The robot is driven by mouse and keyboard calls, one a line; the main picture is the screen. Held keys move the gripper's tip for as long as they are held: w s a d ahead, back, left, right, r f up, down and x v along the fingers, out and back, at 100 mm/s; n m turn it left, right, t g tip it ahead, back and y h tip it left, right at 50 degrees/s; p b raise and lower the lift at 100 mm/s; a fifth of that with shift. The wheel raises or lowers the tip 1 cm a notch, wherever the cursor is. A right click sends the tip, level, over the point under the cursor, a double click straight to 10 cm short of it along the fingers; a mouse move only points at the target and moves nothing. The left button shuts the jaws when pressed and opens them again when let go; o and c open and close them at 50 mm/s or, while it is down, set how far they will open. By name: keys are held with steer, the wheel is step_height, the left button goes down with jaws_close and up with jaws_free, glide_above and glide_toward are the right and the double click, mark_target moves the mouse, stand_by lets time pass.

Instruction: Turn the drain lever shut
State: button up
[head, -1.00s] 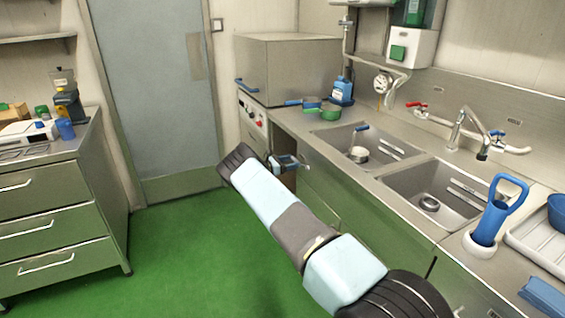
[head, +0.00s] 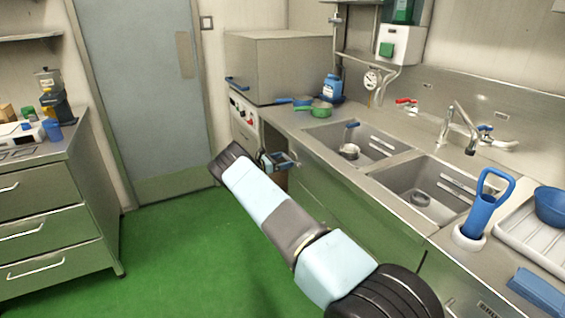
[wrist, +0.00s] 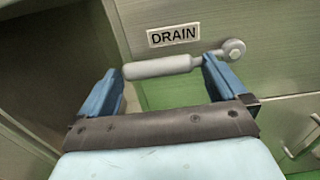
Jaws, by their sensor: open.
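The drain lever (wrist: 165,67) shows in the wrist view as a grey handle lying roughly level, with a round pivot at its right end. A label reading DRAIN (wrist: 173,34) is fixed to the green cabinet front just above it. My gripper (wrist: 165,80) is open, with one blue finger near each end of the handle and the lever's grip crossing between them. I cannot tell whether the fingers touch it. In the head view my gripper (head: 279,161) is at the cabinet front below the sinks; the lever cannot be made out there.
An open cabinet recess (wrist: 50,70) lies left of the lever. A drawer unit (head: 55,205) stands at left. The green floor (head: 190,250) is clear.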

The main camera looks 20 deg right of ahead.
steer(key=shift+a, duration=0.1)
steer(key=s+a, duration=0.2)
steer(key=a, duration=1.1)
steer(key=shift+a, duration=0.25)
